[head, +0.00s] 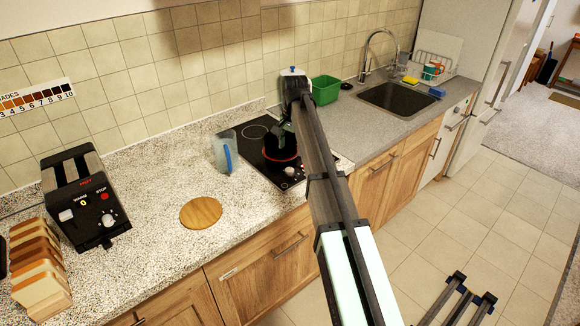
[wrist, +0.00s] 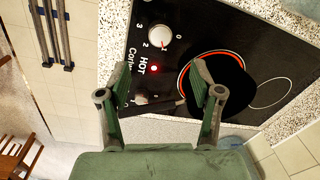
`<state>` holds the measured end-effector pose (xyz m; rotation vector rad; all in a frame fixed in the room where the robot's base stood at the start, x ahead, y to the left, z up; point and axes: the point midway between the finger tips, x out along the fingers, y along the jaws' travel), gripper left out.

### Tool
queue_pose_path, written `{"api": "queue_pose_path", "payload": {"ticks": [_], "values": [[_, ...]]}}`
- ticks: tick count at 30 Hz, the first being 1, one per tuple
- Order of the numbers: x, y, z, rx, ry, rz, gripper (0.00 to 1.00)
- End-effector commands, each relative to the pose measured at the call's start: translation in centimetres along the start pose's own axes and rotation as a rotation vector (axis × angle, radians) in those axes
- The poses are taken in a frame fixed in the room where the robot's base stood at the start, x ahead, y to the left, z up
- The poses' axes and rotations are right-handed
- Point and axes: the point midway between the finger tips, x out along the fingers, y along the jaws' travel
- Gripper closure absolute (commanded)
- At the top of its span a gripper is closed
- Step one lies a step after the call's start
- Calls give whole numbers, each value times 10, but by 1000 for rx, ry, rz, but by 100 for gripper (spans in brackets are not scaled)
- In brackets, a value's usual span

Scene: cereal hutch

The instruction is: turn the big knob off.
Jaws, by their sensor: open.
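The black hob (wrist: 135,68) has a round white knob (wrist: 159,35) beside printed numbers, in the upper part of the wrist view. A second pale knob (wrist: 140,98) shows partly between my fingers. A red light glows by the word HOT. In the head view a white knob (head: 290,171) sits at the hob's front edge. My gripper (wrist: 153,85) is open and empty above the hob; it shows partly in the head view (head: 283,133), hidden by my arm.
A black pan (wrist: 232,92) stands on a red glowing ring, close to my right finger in the wrist view. A clear jug (head: 225,152) stands left of the hob. A green box (head: 326,89) and the sink (head: 395,98) lie right.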

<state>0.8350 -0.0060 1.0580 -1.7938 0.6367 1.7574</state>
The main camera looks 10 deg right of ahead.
Motion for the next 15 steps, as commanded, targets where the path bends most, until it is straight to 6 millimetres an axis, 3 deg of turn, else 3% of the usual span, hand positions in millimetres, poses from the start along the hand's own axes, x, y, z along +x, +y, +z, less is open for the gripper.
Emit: {"api": "queue_pose_path", "payload": {"ticks": [9,15], "values": [[59,1,0,0,-1,2,35],[88,0,0,1,-1,2,35]]}}
